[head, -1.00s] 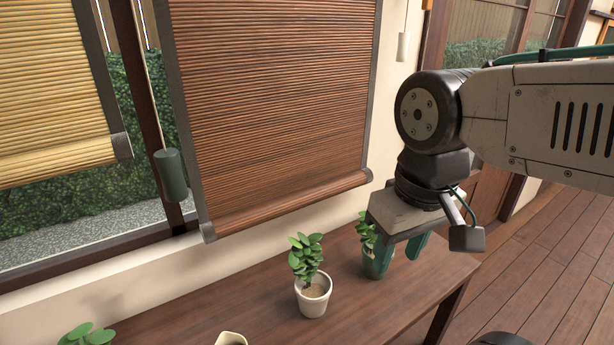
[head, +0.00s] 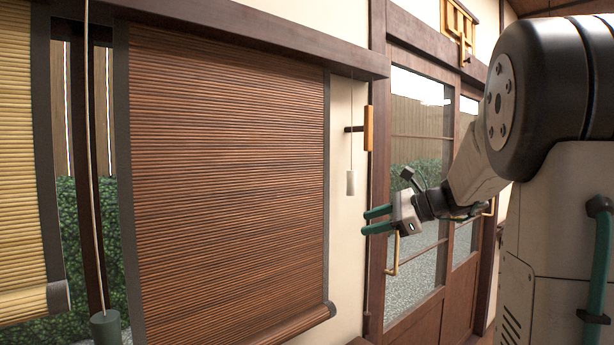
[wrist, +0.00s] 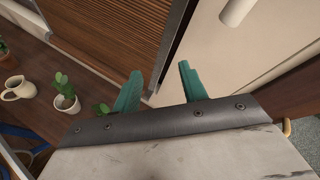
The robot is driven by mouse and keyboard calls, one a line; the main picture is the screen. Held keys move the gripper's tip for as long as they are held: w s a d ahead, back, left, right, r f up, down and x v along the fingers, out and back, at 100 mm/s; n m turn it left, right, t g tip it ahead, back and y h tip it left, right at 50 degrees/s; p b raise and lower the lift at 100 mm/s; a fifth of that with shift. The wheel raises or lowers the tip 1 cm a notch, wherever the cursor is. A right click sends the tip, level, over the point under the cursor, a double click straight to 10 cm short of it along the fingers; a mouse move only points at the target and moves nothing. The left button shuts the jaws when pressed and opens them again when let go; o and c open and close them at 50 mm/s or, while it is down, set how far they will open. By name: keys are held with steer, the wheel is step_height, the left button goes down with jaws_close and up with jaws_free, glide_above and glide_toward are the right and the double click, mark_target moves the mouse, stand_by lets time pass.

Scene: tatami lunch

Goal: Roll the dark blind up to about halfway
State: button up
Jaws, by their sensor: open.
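The dark brown slatted blind (head: 225,180) hangs far down in the head view, its bottom bar low on the wall. It also shows at the top left of the wrist view (wrist: 115,25). A pale pull weight (head: 350,183) hangs on a thin cord just right of the blind; it shows large at the top of the wrist view (wrist: 237,10). My gripper (head: 370,220) is open and empty, its green fingers pointing left. It is a little right of and below the pale weight, apart from it. In the wrist view my gripper (wrist: 160,92) has nothing between its fingers.
A yellow blind (head: 22,180) hangs at the left, with a dark green weight (head: 105,327) on a cord. A wooden table (wrist: 35,95) below holds potted plants (wrist: 65,95) and a cream jug (wrist: 17,88). A glazed door with a handle (head: 393,255) is behind my gripper.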

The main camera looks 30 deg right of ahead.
steer(key=w+d+r+m+t, duration=0.2)
steer(key=d+r+m, duration=0.1)
steer(key=d+r, duration=0.1)
steer(key=m+t, duration=0.3)
steer(key=m, duration=0.1)
glide_toward(352, 175)
steer(key=w, duration=0.3)
steer(key=x, duration=0.8)
steer(key=shift+s, duration=0.1)
jaws_close()
